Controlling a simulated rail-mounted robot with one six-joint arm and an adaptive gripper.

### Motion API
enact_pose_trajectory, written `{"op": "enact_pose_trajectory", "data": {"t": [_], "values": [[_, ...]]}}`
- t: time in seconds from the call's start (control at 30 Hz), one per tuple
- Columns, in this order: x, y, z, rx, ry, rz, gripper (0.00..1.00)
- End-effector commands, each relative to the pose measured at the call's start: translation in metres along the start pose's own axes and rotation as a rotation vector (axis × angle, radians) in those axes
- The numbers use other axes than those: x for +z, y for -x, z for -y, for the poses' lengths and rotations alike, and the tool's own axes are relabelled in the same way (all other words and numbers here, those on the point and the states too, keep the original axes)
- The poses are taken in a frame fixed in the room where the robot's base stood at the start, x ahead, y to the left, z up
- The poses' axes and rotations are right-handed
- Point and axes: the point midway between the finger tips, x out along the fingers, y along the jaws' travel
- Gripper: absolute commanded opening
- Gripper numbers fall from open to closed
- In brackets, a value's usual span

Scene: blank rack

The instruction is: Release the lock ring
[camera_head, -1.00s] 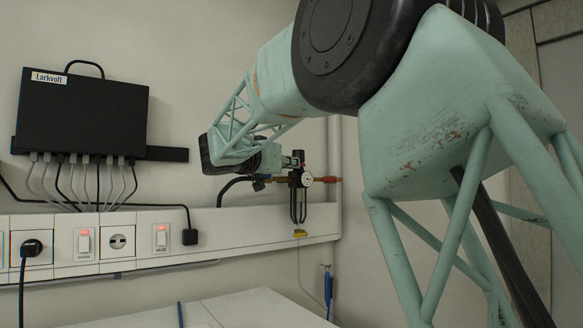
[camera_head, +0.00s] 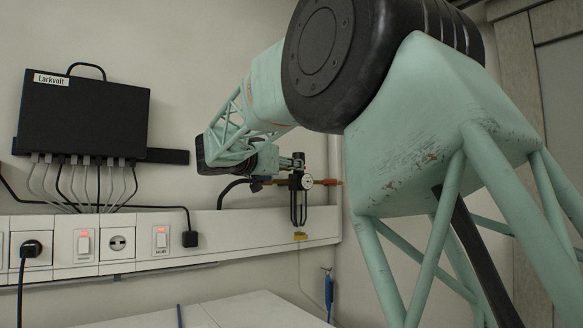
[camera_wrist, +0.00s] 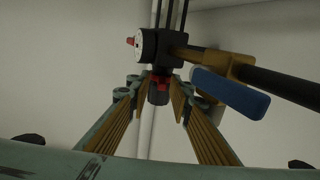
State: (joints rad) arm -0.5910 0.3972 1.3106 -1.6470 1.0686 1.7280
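A black valve block with a white dial (camera_wrist: 141,43) hangs ahead of my wrist. A short dark cylinder with a red ring (camera_wrist: 159,84) points from it toward my gripper; I take this red ring to be the lock ring. My gripper (camera_wrist: 161,98) has its two ribbed, yellow-padded fingers apart, one on each side of the cylinder, with a gap visible on both sides. Whether the fingertips reach the ring in depth I cannot tell.
A blue handle (camera_wrist: 232,94) and a black hose (camera_wrist: 285,83) lie close right of the fingers. A white wall trunking (camera_head: 250,229) with switches and sockets runs below. A black Larkvolt box (camera_head: 82,115) with cables is at left. A pale table top (camera_head: 245,309) is below.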

Motion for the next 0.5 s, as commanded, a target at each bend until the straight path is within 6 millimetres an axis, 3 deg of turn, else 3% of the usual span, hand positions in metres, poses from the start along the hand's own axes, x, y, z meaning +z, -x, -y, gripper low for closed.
{"op": "enact_pose_trajectory", "data": {"t": [0.5], "values": [[-0.0013,-0.0001,0.0,-0.027,0.003,-0.002,0.22]]}}
